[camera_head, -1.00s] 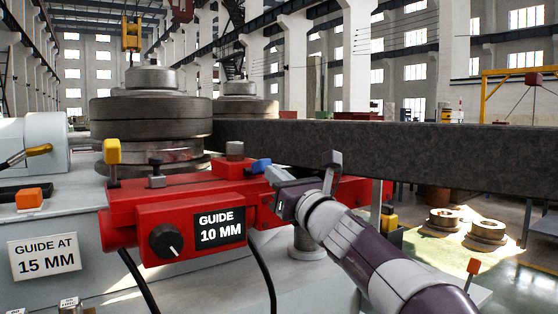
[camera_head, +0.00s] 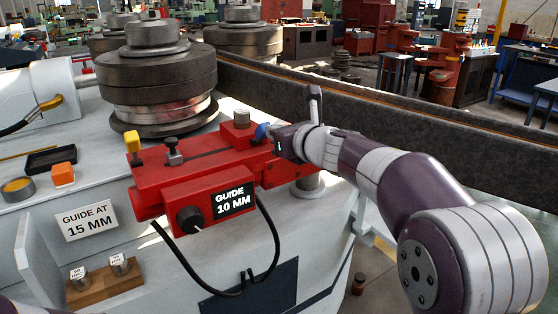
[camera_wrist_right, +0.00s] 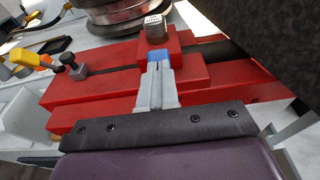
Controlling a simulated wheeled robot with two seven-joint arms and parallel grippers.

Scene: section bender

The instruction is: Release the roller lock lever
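A red guide unit (camera_head: 160,178) labelled "GUIDE 10 MM" stands on the grey machine. A small blue handle (camera_head: 262,131), which looks like the lock lever, is at its right end. It also shows in the wrist view (camera_wrist_right: 157,57). My right gripper (camera_head: 271,137) reaches it from the right. In the wrist view its fingers (camera_wrist_right: 159,72) are close together with the blue handle between their tips; they hide most of the lever. A yellow-knobbed lever (camera_head: 133,144) and a grey knob (camera_head: 173,153) stand further left on the unit. My left gripper is not in view.
Stacked steel rollers (camera_head: 158,80) stand behind the red unit. A long dark beam (camera_head: 390,125) runs behind my right arm. A "GUIDE AT 15 MM" sign (camera_head: 87,220), an orange block (camera_head: 62,174) and a wooden block with weights (camera_head: 105,283) are at left.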

